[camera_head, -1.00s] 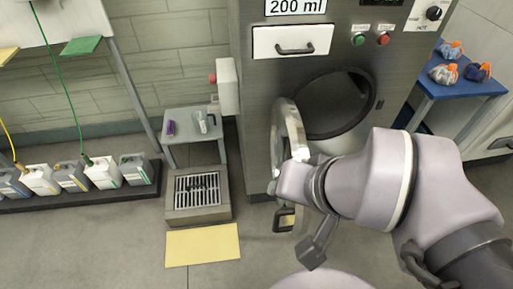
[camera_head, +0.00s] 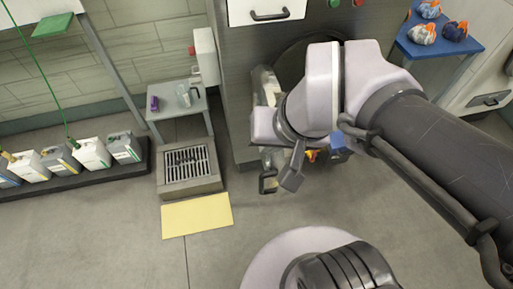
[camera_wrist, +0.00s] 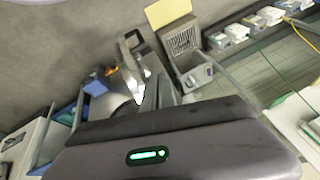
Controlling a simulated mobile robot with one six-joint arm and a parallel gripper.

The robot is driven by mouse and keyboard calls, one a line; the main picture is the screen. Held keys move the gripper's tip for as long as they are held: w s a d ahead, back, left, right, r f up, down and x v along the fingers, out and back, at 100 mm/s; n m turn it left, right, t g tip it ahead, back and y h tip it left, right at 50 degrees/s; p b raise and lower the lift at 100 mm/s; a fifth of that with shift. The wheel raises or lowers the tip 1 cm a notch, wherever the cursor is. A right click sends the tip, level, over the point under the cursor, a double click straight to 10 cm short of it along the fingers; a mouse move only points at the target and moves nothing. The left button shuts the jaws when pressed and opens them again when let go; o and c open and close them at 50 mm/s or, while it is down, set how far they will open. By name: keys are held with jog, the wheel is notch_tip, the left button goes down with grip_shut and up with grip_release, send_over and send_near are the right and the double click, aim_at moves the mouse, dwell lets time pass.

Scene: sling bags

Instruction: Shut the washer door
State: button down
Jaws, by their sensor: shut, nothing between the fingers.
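The grey washer (camera_head: 238,125) stands behind my arm in the head view, its round opening (camera_head: 291,62) partly covered by the arm. The door (camera_head: 264,84) stands out from the washer front, open, at the left of the opening. Its handle (camera_head: 267,183) shows below my wrist; it also shows in the wrist view (camera_wrist: 130,46). My gripper (camera_wrist: 150,95) is shut and empty, its dark body filling the bottom of the wrist view. The fingers are close to the door in that view; I cannot tell whether they touch.
A small grey table (camera_head: 180,98), a floor grate (camera_head: 188,166) and a yellow mat (camera_head: 197,215) are left of the door. A blue table (camera_head: 440,46) with wrapped bundles is at right. Blue and orange items (camera_head: 311,155) lie below my arm. Floor between mat and base is clear.

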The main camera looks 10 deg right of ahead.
jog(key=w+a+f+n+g+h+p, duration=0.3)
jog(key=w+a+f+n+g+p, duration=0.25)
jog(key=w+f+n+p, duration=0.45)
jog(key=s+d+f+n+b, duration=0.1)
jog(key=s+f+b, duration=0.1)
jog(key=f, duration=0.5)
jog(key=s+d+f+n+h+b, duration=0.1)
jog(key=s+d+f+n+b, duration=0.1)
jog(key=f, duration=0.6)
jog(key=shift+f+g, duration=0.2)
jog(key=shift+g, duration=0.15)
